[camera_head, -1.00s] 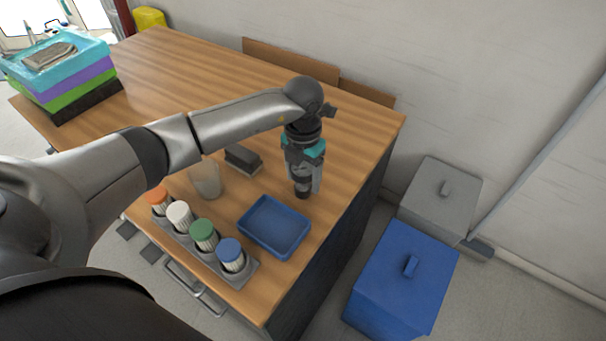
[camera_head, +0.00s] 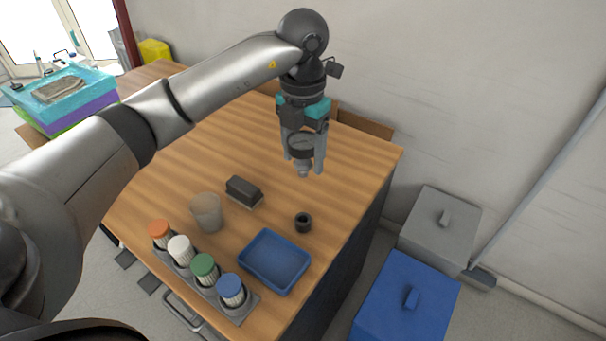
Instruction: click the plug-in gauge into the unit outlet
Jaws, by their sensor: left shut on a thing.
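My left gripper (camera_head: 305,166) hangs over the right part of the wooden table, pointing down. It is shut on a round grey and black piece, which looks like the plug-in gauge (camera_head: 302,150), with a narrow tip pointing down. The piece is held in the air, clear of the table. Below it, a short black round holder (camera_head: 303,222) with an open top stands on the table. I cannot make out a compressor unit or its outlet. My right gripper is not in view.
A blue tray (camera_head: 246,258), a rack of several coloured-cap bottles (camera_head: 204,270), a clear cup (camera_head: 207,213) and a dark brush-like block (camera_head: 243,190) stand near the front. Stacked coloured boxes (camera_head: 75,100) are far left. Blue (camera_head: 405,300) and grey (camera_head: 440,225) bins stand right.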

